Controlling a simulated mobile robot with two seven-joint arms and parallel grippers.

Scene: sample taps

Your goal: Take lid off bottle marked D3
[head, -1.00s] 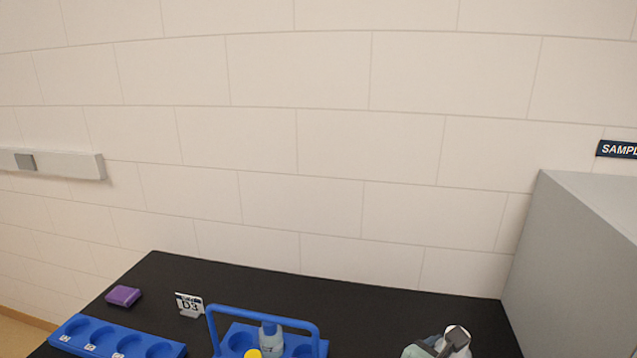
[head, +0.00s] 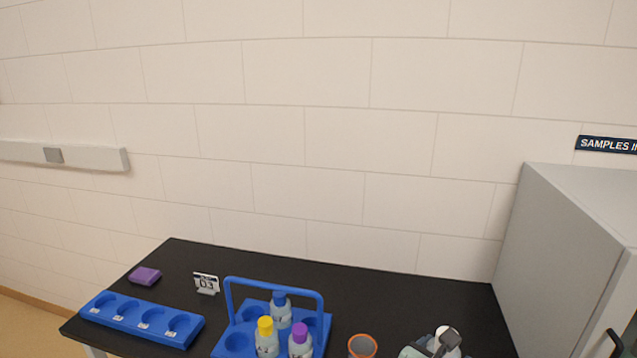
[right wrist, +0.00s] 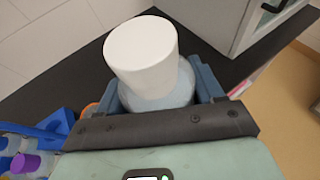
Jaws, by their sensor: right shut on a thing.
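My right gripper (right wrist: 160,90) is shut on a translucent bottle (right wrist: 168,98) with a wide white lid (right wrist: 142,52). The lid is on the bottle and sticks up above the fingers. In the head view the right gripper (head: 434,346) is at the bottom right over the black table, with the white lid (head: 442,331) partly hidden behind it. I see no marking on this bottle. A small card reading D3 (head: 206,284) stands on the table at the left. My left gripper is not in view.
A blue carrier (head: 322,308) holds bottles with yellow (head: 265,325), purple (head: 300,333) and blue (head: 279,298) caps. An orange-rimmed cup (head: 362,345) stands between carrier and gripper. A blue rack (head: 140,320) with empty wells and a purple block (head: 145,276) lie left. A grey cabinet (head: 560,240) stands right.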

